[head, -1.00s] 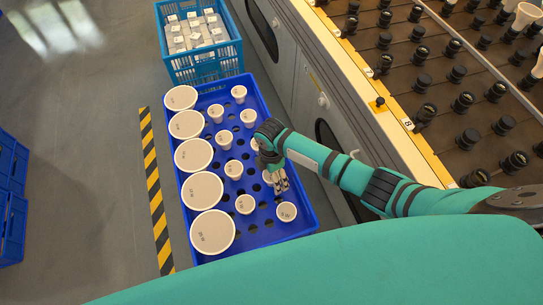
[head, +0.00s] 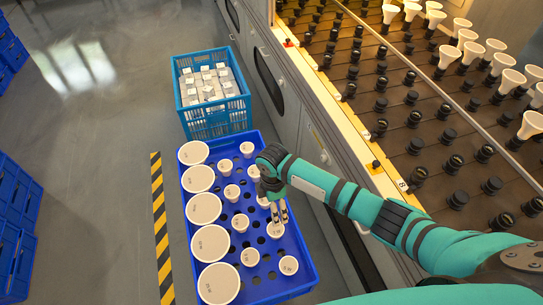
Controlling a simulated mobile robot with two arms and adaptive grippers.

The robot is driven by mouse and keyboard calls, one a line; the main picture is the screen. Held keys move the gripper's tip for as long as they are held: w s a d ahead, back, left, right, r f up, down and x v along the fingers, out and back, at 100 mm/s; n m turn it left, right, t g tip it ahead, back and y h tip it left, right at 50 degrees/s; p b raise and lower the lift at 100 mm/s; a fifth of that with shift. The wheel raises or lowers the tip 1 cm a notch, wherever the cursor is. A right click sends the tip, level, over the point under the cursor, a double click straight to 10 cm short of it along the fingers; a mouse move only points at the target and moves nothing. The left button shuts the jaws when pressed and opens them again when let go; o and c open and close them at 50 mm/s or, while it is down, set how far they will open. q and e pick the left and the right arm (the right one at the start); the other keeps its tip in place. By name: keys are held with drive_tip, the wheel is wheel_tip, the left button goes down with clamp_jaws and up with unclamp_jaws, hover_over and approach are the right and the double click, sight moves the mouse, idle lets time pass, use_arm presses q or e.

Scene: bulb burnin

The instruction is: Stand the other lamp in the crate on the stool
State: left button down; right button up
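White lamps stand in holes of a low dark-blue crate (head: 306,268): a left column of large round ones (head: 204,208) and smaller ones (head: 240,222) to the right. My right gripper (head: 279,219) is over the right part of this crate, fingers pointing down and apart, with no lamp visible between them. A small lamp (head: 275,231) shows just below the fingertips; contact is unclear. More lamps (head: 531,124) stand in black sockets on the rack at right. No stool is visible under the crate. My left gripper is out of view.
A lighter blue basket (head: 214,127) with several white-topped items stands behind the crate. The grey rack cabinet (head: 283,95) borders it on the right. A yellow-black floor stripe (head: 160,225) and stacked blue crates (head: 14,225) lie left, with clear floor between.

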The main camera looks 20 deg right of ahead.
wheel_tip(320, 180, up, 19)
drive_tip(key=w+m+p, duration=0.2)
drive_tip(key=m+p, duration=0.1)
drive_tip(key=m, duration=0.4)
drive_tip(key=shift+p, duration=0.35)
drive_tip(key=shift+w+f, duration=0.1)
drive_tip(key=shift+f, duration=0.05)
